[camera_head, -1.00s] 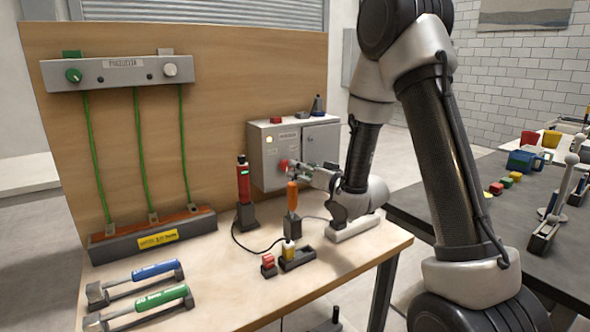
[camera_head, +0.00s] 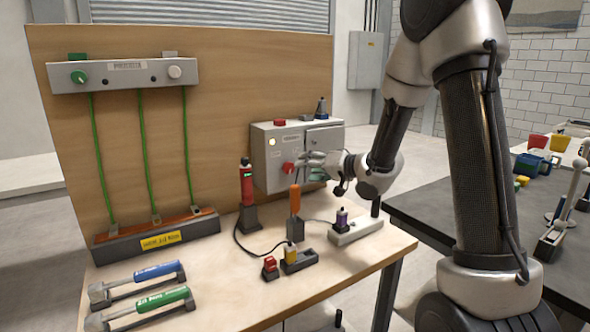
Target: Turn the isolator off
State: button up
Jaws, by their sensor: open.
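The isolator is a grey box (camera_head: 271,178) standing at the back right of the wooden bench. A red rotary knob (camera_head: 288,167) sits on its front, with a lit pale lamp (camera_head: 271,142) above and to the left. My gripper (camera_head: 300,165) is open, just right of the knob and in front of the box. Its fingertips are small in the picture. I cannot tell whether they touch the knob. Part of the box's right front is hidden behind my gripper. The knob's exact angle is too small to read.
An orange-handled tool (camera_head: 295,199) stands upright just below my gripper. A red device (camera_head: 246,184) stands left of it. A purple-topped item (camera_head: 341,219) is in a grey holder (camera_head: 358,231). The bench's front left holds blue (camera_head: 157,271) and green (camera_head: 162,299) handled tools.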

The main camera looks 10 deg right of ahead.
aim_at(291, 168)
jog(key=x, duration=0.7)
jog(key=shift+w, duration=0.1)
jog(key=c, duration=1)
jog(key=shift+c, duration=0.2)
jog(key=shift+n, duration=0.3)
jog(key=shift+a+r+n+h, duration=0.1)
jog(key=shift+a+n+h, duration=0.05)
jog(key=shift+n+h, duration=0.95)
jog(key=n+h, duration=0.2)
jog(key=n, duration=0.1)
jog(key=shift+a+t, duration=0.1)
jog(key=shift+t, duration=0.3)
jog(key=shift+n, duration=0.4)
